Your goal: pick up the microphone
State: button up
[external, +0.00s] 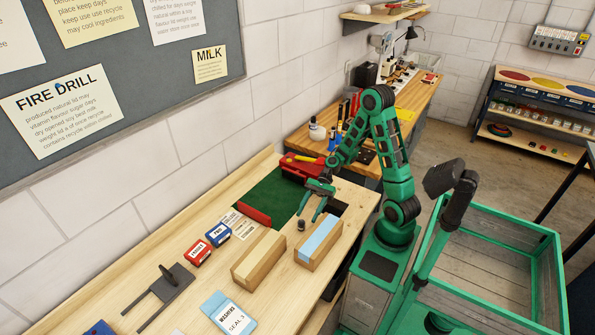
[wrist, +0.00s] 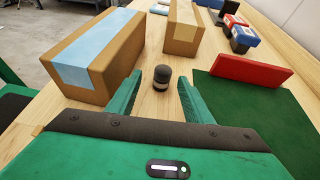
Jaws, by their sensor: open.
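A small dark object with a rounded top and a light band, which looks like the microphone (wrist: 161,78), stands upright on the wooden bench. In the external view it is a small dark shape (external: 301,225) beside the blue-taped box. My gripper (wrist: 158,88) is open and low over the bench, its two green fingers pointing toward the microphone. The microphone shows between the fingertips in the wrist view, apart from both. In the external view my gripper (external: 308,208) is just behind it.
A blue-taped cardboard box (wrist: 93,52) stands close to the left finger. A second box (wrist: 184,27) stands beyond. A red block (wrist: 237,70) sits on the green mat (wrist: 250,106) at right. Small red and blue boxes (external: 217,235) stand farther off.

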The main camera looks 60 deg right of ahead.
aim_at(303, 220)
jog(key=shift+w+x, duration=0.15)
jog(key=shift+x, duration=1.25)
jog(key=shift+w+x, duration=0.15)
jog(key=shift+x, duration=1.25)
jog(key=c, duration=1.1)
